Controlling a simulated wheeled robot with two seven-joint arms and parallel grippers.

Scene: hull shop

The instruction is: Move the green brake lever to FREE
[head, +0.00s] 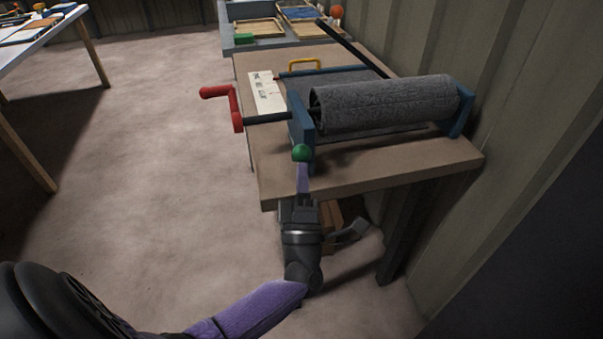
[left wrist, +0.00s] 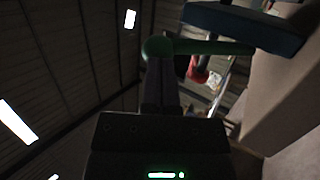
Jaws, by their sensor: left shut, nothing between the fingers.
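The green brake lever (head: 301,153) shows its round knob at the near end of the roller machine, beside the blue end frame (head: 302,128). In the left wrist view the lever (left wrist: 215,47) runs sideways from the knob to the blue frame. My left gripper (head: 302,176) is shut and empty, with its purple fingers pointing at the knob from the near side. The fingertips are at or very close to the knob; I cannot tell whether they touch. They also show in the left wrist view (left wrist: 161,75). No FREE mark is readable. My right gripper is out of view.
A grey roller (head: 385,104) lies across the machine on a brown table (head: 400,158). A red crank handle (head: 236,106) sticks out to the left, near a white card (head: 266,93). A corrugated wall stands close on the right.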

